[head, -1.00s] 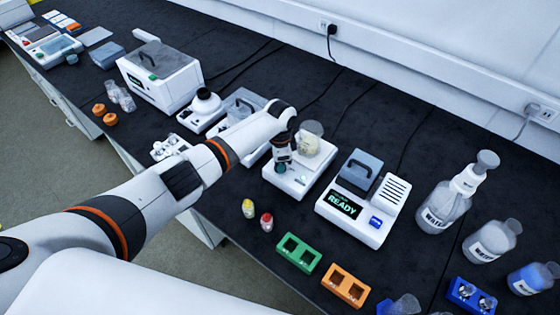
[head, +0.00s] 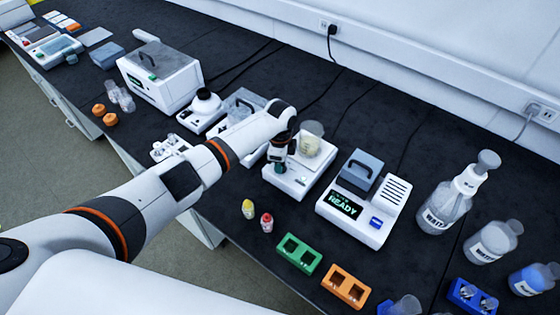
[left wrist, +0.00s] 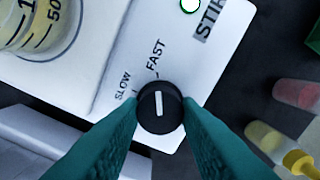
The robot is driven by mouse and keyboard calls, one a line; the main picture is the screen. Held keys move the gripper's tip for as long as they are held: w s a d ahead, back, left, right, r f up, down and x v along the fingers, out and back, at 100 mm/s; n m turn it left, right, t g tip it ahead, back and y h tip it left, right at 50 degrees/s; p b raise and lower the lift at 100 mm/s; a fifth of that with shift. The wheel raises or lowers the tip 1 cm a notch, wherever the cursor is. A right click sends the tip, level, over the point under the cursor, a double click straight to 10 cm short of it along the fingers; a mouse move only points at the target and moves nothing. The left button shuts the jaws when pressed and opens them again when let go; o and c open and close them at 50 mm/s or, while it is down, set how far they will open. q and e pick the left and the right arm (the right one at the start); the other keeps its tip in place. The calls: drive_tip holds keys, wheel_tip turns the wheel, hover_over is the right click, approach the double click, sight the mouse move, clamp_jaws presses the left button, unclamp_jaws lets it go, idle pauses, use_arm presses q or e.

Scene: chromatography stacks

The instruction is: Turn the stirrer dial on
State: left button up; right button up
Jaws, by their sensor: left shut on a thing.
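The stirrer (head: 297,178) is a white flat unit on the dark bench in the head view, with a glass beaker (head: 311,138) on its plate. In the left wrist view its panel (left wrist: 185,50) shows the printed words SLOW and FAST beside a round black dial (left wrist: 160,107). The white pointer line on the dial stands nearly upright in that view, between the two words and below FAST. My left gripper (head: 281,168) is at the front of the stirrer, its teal fingers on both sides of the dial and shut on it. My right gripper is not in view.
A white device reading READY (head: 352,212) stands right of the stirrer. A yellow-capped vial (head: 248,209) and a red one (head: 267,222) stand in front. Green (head: 298,253) and orange (head: 346,286) racks are nearer the bench edge. Bottles (head: 445,205) stand at the right.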

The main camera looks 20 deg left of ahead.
use_arm(q)
drive_tip(key=o, duration=1)
drive_tip(key=shift+c, duration=0.2)
wheel_tip(320, 180, up, 12)
drive_tip(key=b, duration=0.1)
drive_tip(key=shift+b, duration=0.3)
